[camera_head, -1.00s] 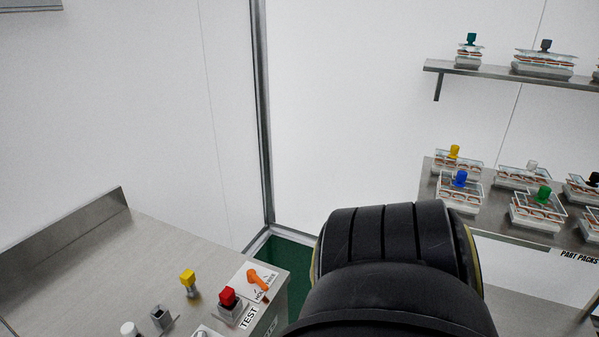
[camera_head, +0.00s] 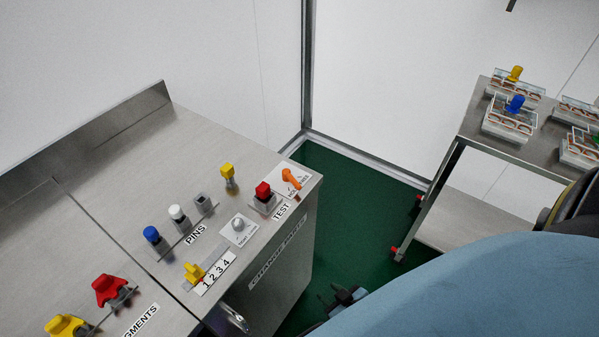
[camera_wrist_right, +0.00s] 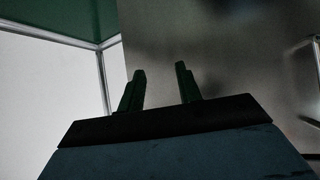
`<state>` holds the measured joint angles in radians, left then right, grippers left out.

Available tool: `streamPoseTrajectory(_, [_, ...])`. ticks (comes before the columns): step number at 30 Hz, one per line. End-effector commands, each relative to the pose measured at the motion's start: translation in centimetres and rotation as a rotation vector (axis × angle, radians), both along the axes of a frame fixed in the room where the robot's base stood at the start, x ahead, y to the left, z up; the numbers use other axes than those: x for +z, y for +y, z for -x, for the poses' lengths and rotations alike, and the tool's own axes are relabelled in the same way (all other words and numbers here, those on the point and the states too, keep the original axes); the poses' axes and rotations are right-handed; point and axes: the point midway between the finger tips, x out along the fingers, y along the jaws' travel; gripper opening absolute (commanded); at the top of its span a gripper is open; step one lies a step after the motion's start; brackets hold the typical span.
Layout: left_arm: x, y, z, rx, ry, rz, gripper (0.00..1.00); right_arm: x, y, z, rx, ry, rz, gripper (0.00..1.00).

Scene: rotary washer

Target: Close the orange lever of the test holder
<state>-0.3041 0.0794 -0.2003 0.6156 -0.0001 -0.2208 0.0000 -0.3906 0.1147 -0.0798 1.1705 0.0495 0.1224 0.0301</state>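The orange lever (camera_head: 291,178) stands tilted on a white labelled plate at the far right corner of the steel bench. Just left of it, a red-topped piece (camera_head: 264,191) sits in a grey holder by the TEST label (camera_head: 282,212). My right gripper (camera_head: 346,293) is below and right of the lever in the head view, beyond the bench's side and clear of it. The right wrist view shows its two fingers (camera_wrist_right: 160,85) apart with nothing between them. The lever cannot be made out in that view. My left gripper is not in view.
The bench (camera_head: 120,185) carries a yellow piece (camera_head: 228,174), blue and white pins, a numbered slider (camera_head: 194,272) and a silver knob (camera_head: 238,225). Green floor (camera_head: 345,190) lies between the bench and the shelf rack (camera_head: 480,120) at right.

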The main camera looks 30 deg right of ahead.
Motion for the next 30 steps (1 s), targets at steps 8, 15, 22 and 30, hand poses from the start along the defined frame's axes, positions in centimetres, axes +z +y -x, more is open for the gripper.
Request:
streamPoseTrajectory(8, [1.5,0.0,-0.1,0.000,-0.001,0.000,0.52,18.6,-2.6,-8.3,-0.046,-0.543,-0.034,0.35])
streamPoseTrajectory(15, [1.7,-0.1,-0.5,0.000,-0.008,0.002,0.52,23.5,-3.2,-9.8,-0.049,-0.679,-0.040,0.35])
streamPoseTrajectory(22, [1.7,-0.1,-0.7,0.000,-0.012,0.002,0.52,23.5,-3.1,-13.6,-0.049,-0.680,-0.041,0.35])
streamPoseTrajectory(30, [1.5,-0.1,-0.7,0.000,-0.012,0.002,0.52,23.4,-3.1,-19.2,-0.049,-0.678,-0.040,0.35])
